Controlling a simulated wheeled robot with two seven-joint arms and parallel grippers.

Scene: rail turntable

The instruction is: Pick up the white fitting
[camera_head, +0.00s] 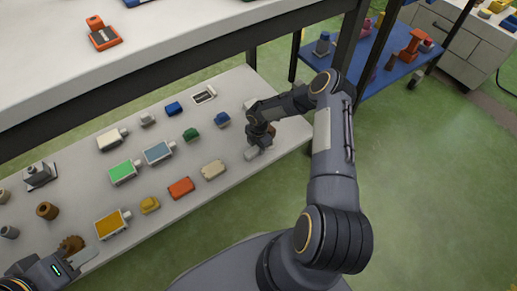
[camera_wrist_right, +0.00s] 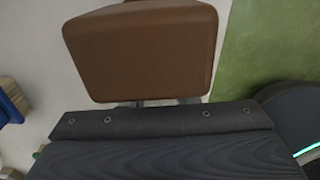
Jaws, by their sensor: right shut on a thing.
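My right gripper (camera_head: 258,147) is low over the right end of the pale shelf (camera_head: 225,195). In the right wrist view a large brown block (camera_wrist_right: 140,52) fills the space at the jaws (camera_wrist_right: 157,103), which are shut on it. A small pale piece shows beside the gripper, too small to tell. White or cream pieces lie on the shelf: a white one (camera_head: 111,139) at the left and a cream one (camera_head: 213,170) nearer the middle. My left gripper (camera_head: 82,262) is at the lower left; its jaw gap is unclear.
Coloured blocks share the shelf: green (camera_head: 124,172), blue-grey (camera_head: 158,152), orange (camera_head: 112,223), red (camera_head: 181,188) and yellow (camera_head: 149,204). A brown gear (camera_head: 72,244) lies near my left gripper. A white upper shelf (camera_head: 150,50) overhangs behind. Green floor is clear at the right.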

